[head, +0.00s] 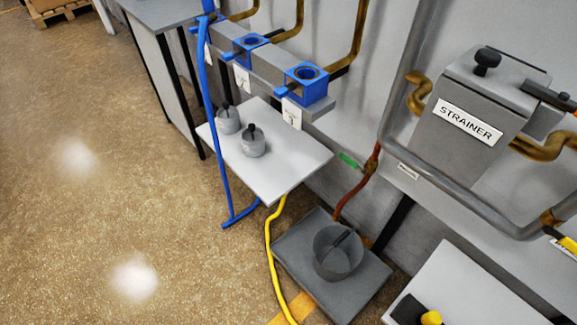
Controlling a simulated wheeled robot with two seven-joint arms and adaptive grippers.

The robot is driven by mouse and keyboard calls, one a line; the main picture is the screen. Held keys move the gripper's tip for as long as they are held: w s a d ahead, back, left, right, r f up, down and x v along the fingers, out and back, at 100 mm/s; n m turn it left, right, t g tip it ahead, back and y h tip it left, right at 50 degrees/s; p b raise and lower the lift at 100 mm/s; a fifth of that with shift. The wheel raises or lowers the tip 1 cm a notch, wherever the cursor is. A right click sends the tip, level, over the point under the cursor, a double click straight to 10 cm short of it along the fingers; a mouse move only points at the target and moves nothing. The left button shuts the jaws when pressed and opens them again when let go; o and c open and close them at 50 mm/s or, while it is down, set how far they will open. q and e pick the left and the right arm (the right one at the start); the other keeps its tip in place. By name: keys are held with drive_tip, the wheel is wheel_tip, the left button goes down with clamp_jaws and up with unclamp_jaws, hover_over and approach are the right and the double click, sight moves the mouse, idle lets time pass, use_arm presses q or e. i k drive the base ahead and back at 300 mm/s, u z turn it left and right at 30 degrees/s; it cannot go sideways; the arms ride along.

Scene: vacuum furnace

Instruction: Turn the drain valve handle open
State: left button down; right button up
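A small green lever handle (348,160) sits on a reddish pipe (358,190) below the wall panel. I take this to be the drain valve handle; its label cannot be read. The lever points up and left, roughly crosswise to the pipe. The pipe runs down behind a grey bucket (338,258) that stands on a dark grey tray (292,248) on the floor. Neither of my grippers is in view.
A grey strainer box (475,105) and a thick grey pipe (440,190) are at right. A white shelf (290,150) with two grey pots (253,142) is left of the valve. A yellow hose (270,250) runs down beside the tray. Floor at left is clear.

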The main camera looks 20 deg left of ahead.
sight(349, 160)
drive_tip(key=k, duration=0.65)
drive_tip(key=u, duration=0.35)
drive_tip(key=i, duration=0.35)
drive_tip(key=u, duration=0.75)
drive_tip(key=i, duration=1.1)
drive_tip(key=z, duration=0.45)
